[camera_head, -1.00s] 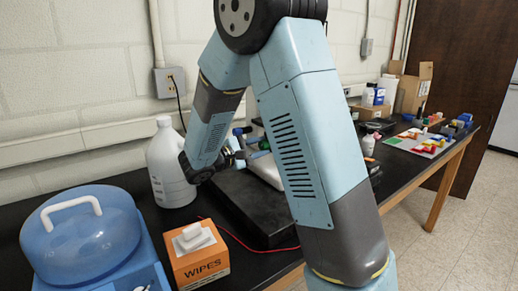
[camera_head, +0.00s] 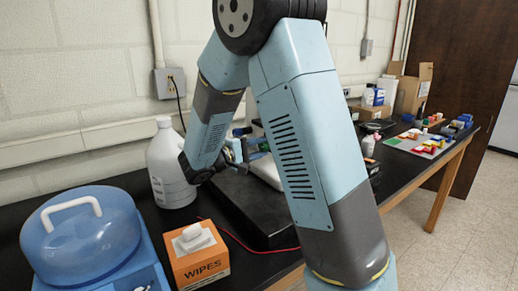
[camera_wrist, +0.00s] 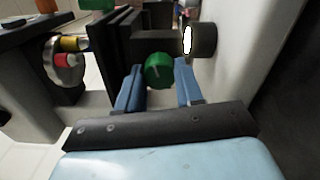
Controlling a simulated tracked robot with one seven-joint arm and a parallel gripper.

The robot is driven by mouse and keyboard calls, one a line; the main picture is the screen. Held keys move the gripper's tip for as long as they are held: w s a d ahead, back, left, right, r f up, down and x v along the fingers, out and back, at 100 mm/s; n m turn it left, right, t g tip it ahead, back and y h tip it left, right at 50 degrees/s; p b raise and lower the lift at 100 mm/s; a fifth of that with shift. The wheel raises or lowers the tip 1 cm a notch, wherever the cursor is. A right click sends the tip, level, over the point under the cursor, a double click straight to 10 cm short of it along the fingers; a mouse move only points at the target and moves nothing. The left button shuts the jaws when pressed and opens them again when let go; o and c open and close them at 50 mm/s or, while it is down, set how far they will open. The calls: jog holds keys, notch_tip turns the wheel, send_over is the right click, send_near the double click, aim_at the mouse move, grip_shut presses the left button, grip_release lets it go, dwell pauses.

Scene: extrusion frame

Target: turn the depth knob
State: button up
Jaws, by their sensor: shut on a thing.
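A round green knob (camera_wrist: 158,68) with a pale mark on its face sits between the two blue fingers of my gripper (camera_wrist: 160,74) in the wrist view. The fingers are shut on it, one on each side. In the head view my gripper (camera_head: 239,151) is at the far end of my arm, above a black base (camera_head: 255,213) on the bench. I cannot tell from any label whether the green knob is the depth knob.
In the wrist view a dark cylinder with a bright white face (camera_wrist: 200,39) stands right of the knob, and dark plates (camera_wrist: 120,42) stand left. In the head view a white jug (camera_head: 170,167), an orange wipes box (camera_head: 198,258) and a blue-lidded container (camera_head: 82,240) are nearby.

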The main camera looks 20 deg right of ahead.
jog(key=shift+s+f, duration=0.1)
jog(key=shift+f, duration=0.05)
jog(key=o, duration=1)
jog(key=v, duration=1.2)
